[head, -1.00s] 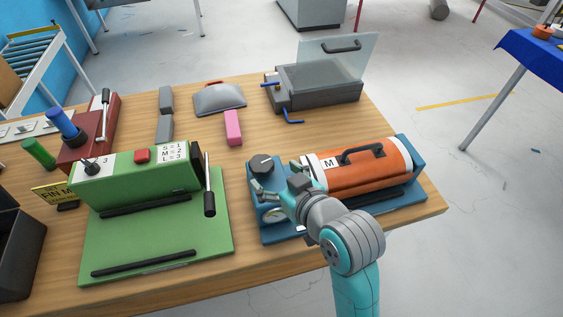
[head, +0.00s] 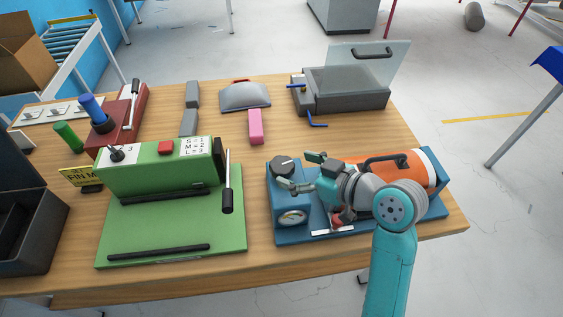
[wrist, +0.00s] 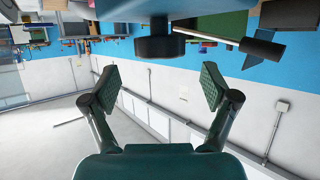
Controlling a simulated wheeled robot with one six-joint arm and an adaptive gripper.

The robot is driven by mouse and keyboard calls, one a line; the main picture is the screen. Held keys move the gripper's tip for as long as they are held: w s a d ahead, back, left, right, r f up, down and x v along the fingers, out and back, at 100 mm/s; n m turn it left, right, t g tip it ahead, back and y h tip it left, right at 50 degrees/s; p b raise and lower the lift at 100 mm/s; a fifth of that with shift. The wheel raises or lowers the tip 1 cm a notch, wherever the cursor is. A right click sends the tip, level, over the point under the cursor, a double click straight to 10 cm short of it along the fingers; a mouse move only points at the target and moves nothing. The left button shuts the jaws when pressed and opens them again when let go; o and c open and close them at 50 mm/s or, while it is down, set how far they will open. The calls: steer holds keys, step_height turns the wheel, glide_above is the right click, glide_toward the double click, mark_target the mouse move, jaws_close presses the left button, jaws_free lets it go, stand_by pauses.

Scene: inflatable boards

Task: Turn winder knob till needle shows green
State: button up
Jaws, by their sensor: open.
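The winder is a blue machine (head: 275,205) at the right of the table, with an orange drum (head: 415,160) on it. Its black knob (head: 283,165) sits on top of the left block. A round dial (head: 292,217) is on the block's front; its needle is too small to read. My gripper (head: 302,171) is open and empty, just right of the knob, its fingers pointing left. In the wrist view, the knob (wrist: 160,44) appears as a dark cylinder beyond the gap between the spread fingertips (wrist: 161,86), apart from both. My wrist hides part of the drum.
A green machine (head: 165,225) with a black-gripped lever (head: 228,195) stands left of the winder. A grey case with a raised clear lid (head: 345,88) and a pink block (head: 255,127) are behind. A dark bin (head: 30,235) is at the left.

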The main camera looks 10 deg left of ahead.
mark_target(283, 165)
steer(key=shift+x, duration=2.6)
steer(key=c, duration=1.2)
